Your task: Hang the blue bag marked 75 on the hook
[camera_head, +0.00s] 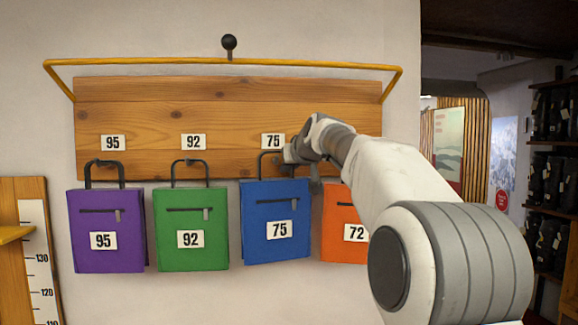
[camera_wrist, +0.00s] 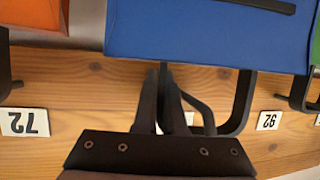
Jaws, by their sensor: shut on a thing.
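The blue bag (camera_head: 262,215) marked 75 is upright below the 75 label (camera_head: 273,140) on the wooden board (camera_head: 230,110). Its black handle (camera_head: 262,160) rises in front of the board. My gripper (camera_head: 285,158) is shut on the right side of this handle. The wrist view, upside down, shows the blue bag (camera_wrist: 200,35) close by, with my gripper (camera_wrist: 166,100) at one side of its handle (camera_wrist: 241,105). A dark curved piece (camera_wrist: 200,108) beside the fingers may be the hook. I cannot tell whether the handle rests on it.
A purple bag (camera_head: 108,240) and a green bag (camera_head: 190,260) hang at left. An orange bag (camera_head: 340,225) marked 72 hangs close at right, partly behind my arm. A yellow rail (camera_head: 150,61) juts out above the board, with a black knob (camera_head: 229,42) over it.

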